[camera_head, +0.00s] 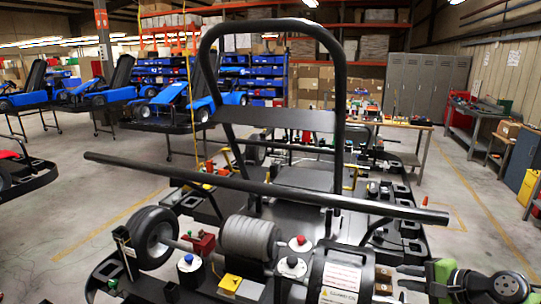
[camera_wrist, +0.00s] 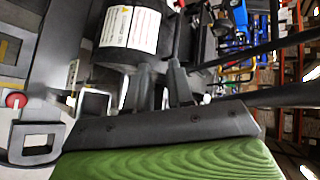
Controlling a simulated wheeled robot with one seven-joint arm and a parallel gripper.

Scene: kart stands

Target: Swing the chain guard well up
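A black rounded housing with a white and yellow warning label, which looks like the chain guard (camera_head: 318,267), sits at the kart's near right, beside the rear axle. The same labelled housing (camera_wrist: 112,52) fills the upper left of the wrist view. My gripper (camera_head: 398,283) is just right of it in the head view, pointing left at its right side. The two dark fingers (camera_wrist: 165,78) stand apart with a gap between them, close to the housing. Whether they touch it is unclear. I see nothing held between them. The guard's hinge and far side are hidden.
A long black bar (camera_head: 270,187) crosses above the kart, and a tall black hoop (camera_head: 341,130) rises behind it. A wheel (camera_head: 153,238) and a grey ribbed cylinder (camera_head: 249,238) are left of the housing. Open floor (camera_head: 470,240) lies to the right.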

